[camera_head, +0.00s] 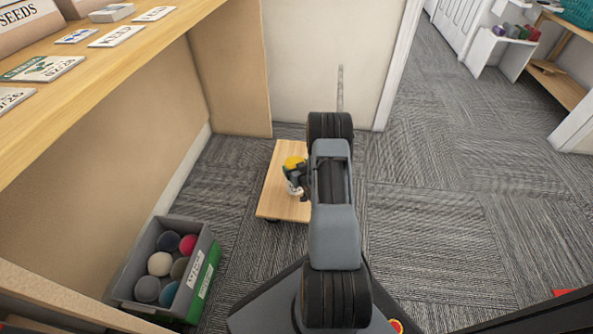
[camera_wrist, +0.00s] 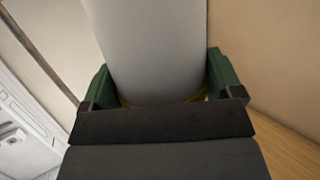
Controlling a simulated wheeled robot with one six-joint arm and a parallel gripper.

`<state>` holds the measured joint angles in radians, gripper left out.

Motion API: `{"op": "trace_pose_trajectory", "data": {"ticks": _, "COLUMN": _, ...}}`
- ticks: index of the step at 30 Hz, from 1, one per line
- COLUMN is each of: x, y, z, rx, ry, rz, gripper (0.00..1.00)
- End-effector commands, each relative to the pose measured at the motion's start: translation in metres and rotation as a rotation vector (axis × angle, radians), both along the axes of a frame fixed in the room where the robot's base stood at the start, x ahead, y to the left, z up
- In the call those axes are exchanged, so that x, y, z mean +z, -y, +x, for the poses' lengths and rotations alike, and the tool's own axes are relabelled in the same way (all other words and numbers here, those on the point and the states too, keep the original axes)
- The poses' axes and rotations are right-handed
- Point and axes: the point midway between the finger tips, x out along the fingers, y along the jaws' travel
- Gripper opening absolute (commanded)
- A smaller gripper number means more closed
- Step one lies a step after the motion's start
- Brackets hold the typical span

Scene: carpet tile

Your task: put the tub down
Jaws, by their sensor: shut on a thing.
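The tub (camera_wrist: 150,45) is a pale grey-white cylinder with a thin yellow edge in the wrist view. The green fingers of my gripper (camera_wrist: 160,82) are on both sides of it, shut on it. In the head view a small yellow-topped part (camera_head: 293,162), likely the tub, shows left of my arm, over a low wooden board (camera_head: 283,208). My arm hides much of it. I cannot tell whether the tub touches the board.
A grey bin (camera_head: 137,262) with several balls stands on the carpet at lower left. A wooden shelf (camera_head: 75,105) with cards and a seeds box is at upper left. A wall (camera_head: 325,60) stands behind the board. Carpet (camera_head: 450,220) to the right is clear.

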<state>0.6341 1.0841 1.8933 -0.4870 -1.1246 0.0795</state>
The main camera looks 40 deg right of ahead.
Motion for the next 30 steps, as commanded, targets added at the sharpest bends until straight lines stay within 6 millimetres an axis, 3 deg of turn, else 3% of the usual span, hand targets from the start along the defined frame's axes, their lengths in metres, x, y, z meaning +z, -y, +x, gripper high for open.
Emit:
{"op": "trace_pose_trajectory", "data": {"ticks": 7, "x": -0.004, "y": 0.003, "z": 0.006, "rx": 0.001, "ry": 0.009, "rz": -0.003, "gripper": 0.12}}
{"op": "trace_pose_trajectory", "data": {"ticks": 18, "x": -0.038, "y": 0.006, "z": 0.010, "rx": 0.001, "ry": 0.010, "rz": -0.004, "gripper": 0.12}}
{"op": "trace_pose_trajectory", "data": {"ticks": 30, "x": -0.040, "y": 0.006, "z": 0.010, "rx": 0.001, "ry": 0.009, "rz": -0.003, "gripper": 0.12}}
